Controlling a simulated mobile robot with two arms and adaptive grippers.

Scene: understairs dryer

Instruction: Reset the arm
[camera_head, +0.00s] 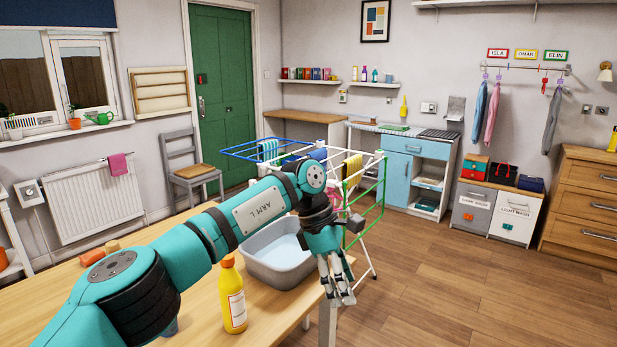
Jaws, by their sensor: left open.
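My left arm is teal and dark grey, and it reaches in from the lower left across the wooden table (196,318). My left gripper (343,296) hangs at the table's right end, pointing down. It is open, and I see nothing between its fingers. It is just right of a grey basin (270,276), partly in front of its right side. My right gripper is not in view.
A yellow bottle (232,296) stands on the table close beside my arm. A drying rack (372,196) with cloths stands behind the gripper. Orange-brown blocks (92,257) lie at the table's left. The wooden floor (460,280) to the right is clear.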

